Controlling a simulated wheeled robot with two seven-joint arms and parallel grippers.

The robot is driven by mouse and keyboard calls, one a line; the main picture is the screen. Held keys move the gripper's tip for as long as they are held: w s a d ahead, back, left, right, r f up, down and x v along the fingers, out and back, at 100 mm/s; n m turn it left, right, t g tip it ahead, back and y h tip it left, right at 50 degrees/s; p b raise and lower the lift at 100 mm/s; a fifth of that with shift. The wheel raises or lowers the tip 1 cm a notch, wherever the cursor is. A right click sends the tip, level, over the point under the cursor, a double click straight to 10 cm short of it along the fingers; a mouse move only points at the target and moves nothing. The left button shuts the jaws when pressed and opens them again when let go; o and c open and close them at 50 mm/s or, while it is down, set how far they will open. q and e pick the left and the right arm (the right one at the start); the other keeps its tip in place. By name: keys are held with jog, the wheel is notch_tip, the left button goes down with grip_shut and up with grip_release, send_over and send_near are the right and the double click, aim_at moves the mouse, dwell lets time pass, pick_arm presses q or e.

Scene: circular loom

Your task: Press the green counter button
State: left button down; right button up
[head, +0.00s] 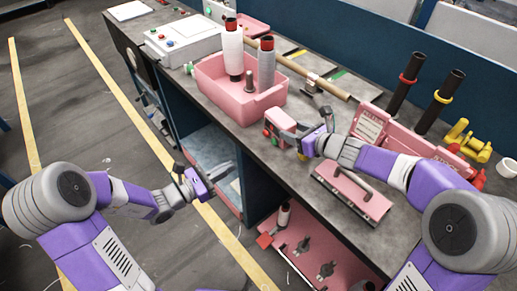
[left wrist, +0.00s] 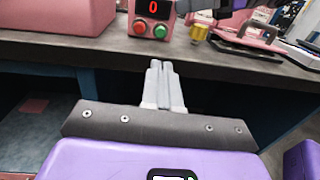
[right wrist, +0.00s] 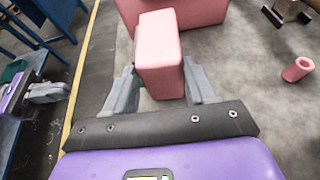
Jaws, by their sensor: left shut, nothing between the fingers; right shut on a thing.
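The pink counter (head: 283,119) stands near the front edge of the workbench. In the left wrist view the counter (left wrist: 150,12) shows a red "0", with a red button (left wrist: 140,27) and the green button (left wrist: 160,31) side by side below it. My left gripper (head: 222,171) is shut and empty, in front of the bench and below the counter. In the left wrist view its closed fingers (left wrist: 160,68) point up toward the buttons, apart from them. My right gripper (head: 296,136) is shut on the counter; its fingers flank the pink body (right wrist: 160,60) in the right wrist view.
A pink bin (head: 222,92) with thread cones stands left of the counter. A pink plate with a handle (head: 349,192) lies right of it. The bench front edge (left wrist: 105,47) lies between my left fingers and the counter. A lower pink shelf (head: 335,254) holds tools.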

aim_at(272, 142)
pick_arm(q)
jog(key=x, duration=1.4)
jog(key=shift+f, duration=0.1)
pick_arm(e)
jog(key=shift+r, duration=0.1)
pick_arm(q)
jog(key=shift+d, duration=0.1)
jog(key=shift+x, duration=0.95)
pick_arm(e)
jog(key=shift+a, duration=0.1)
jog(key=shift+s+a, duration=0.2)
pick_arm(q)
jog(key=shift+s, duration=0.1)
jog(key=shift+s+a, duration=0.1)
jog(key=shift+a, duration=0.15)
jog(key=v, duration=1.3)
jog(key=shift+s+a, duration=0.2)
jog(key=shift+a, duration=0.1)
pick_arm(e)
jog(key=shift+w+d, duration=0.2)
jog(key=shift+d, duration=0.15)
